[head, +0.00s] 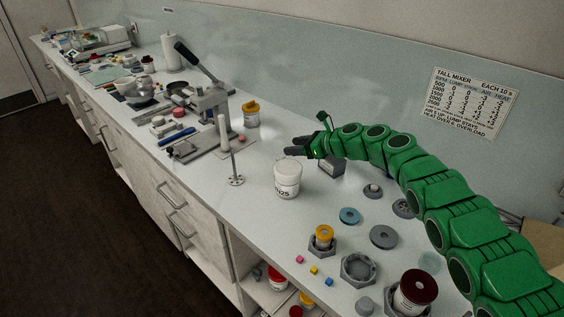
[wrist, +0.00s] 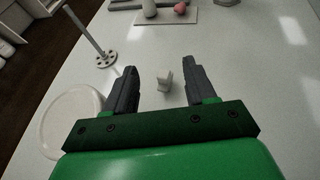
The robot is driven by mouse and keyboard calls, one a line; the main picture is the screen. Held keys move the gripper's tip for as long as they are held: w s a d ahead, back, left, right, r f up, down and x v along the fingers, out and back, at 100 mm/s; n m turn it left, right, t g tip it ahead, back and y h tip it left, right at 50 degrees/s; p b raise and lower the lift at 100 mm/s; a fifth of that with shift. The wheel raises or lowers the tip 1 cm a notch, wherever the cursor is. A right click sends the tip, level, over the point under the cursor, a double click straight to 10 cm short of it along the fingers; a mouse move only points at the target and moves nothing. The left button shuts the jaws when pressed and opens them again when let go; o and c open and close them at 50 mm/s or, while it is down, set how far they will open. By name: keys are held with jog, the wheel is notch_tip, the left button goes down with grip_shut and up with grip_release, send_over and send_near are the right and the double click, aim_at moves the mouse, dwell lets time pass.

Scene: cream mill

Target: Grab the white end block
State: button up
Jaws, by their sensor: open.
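The white end block (wrist: 164,78) is a small pale piece standing on the white counter (wrist: 240,80) in the wrist view. It lies ahead of my gripper (wrist: 159,68), in the gap between the two dark fingers as seen from the wrist. The fingers are apart and nothing is held. In the head view my gripper (head: 293,146) reaches left over the counter, just behind the white tub. I cannot make out the block in the head view.
A white lidded tub (head: 288,181) stands close by my gripper; its lid (wrist: 72,122) is left of the fingers in the wrist view. A thin rod on a round perforated base (head: 236,180) stands farther left. A lever press (head: 208,100) is beyond. Several hex pieces and discs lie right.

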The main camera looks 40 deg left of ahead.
notch_tip(320, 180, down, 4)
jog(key=shift+f, duration=0.15)
jog(key=shift+x, duration=3.75)
grip_shut()
